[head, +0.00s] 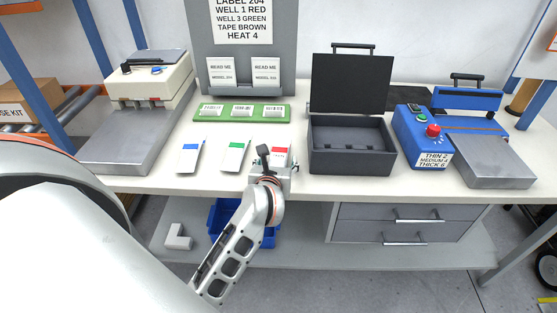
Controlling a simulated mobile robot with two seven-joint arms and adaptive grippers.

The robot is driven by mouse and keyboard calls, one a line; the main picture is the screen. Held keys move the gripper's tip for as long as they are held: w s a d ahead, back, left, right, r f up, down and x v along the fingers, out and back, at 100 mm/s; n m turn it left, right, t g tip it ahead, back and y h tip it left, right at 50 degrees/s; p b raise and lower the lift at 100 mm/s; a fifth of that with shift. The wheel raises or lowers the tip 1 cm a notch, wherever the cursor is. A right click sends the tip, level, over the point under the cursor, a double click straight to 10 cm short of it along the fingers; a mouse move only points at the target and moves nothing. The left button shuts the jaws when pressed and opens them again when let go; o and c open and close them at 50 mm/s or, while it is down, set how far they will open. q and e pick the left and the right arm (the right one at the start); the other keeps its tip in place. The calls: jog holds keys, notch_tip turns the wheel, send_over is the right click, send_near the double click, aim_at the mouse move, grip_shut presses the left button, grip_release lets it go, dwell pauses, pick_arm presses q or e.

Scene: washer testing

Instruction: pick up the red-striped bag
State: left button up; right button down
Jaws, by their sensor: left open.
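The red-striped bag (281,152) lies on the white table near its front edge, in the middle of the head view. It is a small pale bag with a red band, partly hidden by my left gripper. My left gripper (272,158) is open and over the bag's left and front part. I cannot tell whether its fingers touch the bag. My right gripper is not in view.
A blue-striped bag (191,157) and a green-striped bag (234,156) lie to the left. An open dark case (352,163) stands close on the right. A green rack (242,119) is behind. Machines stand at the far left (128,140) and right (490,160).

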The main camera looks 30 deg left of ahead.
aim_at(279, 154)
pick_arm(q)
jog(key=shift+x, duration=1.25)
jog(key=shift+s, duration=0.1)
jog(key=c, duration=1.3)
jog(key=shift+r, duration=0.15)
